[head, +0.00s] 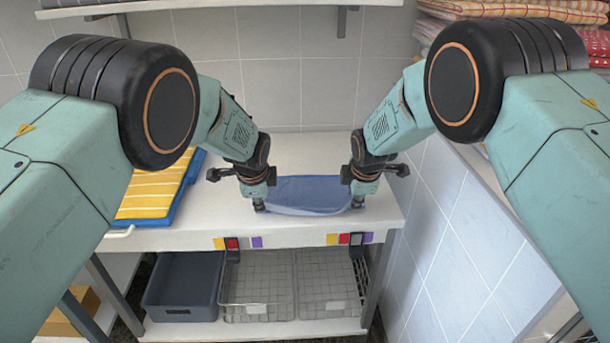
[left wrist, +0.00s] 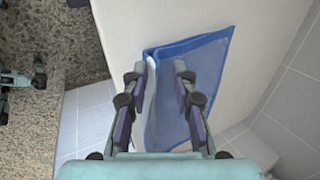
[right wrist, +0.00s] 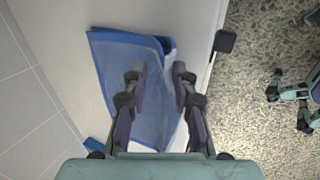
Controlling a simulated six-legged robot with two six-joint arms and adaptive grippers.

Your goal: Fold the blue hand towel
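The blue hand towel (head: 310,192) lies on the white tabletop, its front edge showing a paler, slightly curled band. My left gripper (head: 259,205) is at its front left corner and my right gripper (head: 357,202) at its front right corner, both pointing down. In the left wrist view the fingers (left wrist: 162,72) are apart, with the towel (left wrist: 205,65) beneath and a curled edge by one finger. In the right wrist view the fingers (right wrist: 160,72) are also apart, above the towel (right wrist: 115,65), near a raised corner. Contact with the cloth is unclear.
A yellow striped towel (head: 150,193) lies on a blue one at the table's left. Coloured tags line the front edge of the table (head: 190,240). Below are a grey bin (head: 183,285) and wire baskets (head: 257,285). A tiled wall bounds the right; folded cloths fill the upper right shelf.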

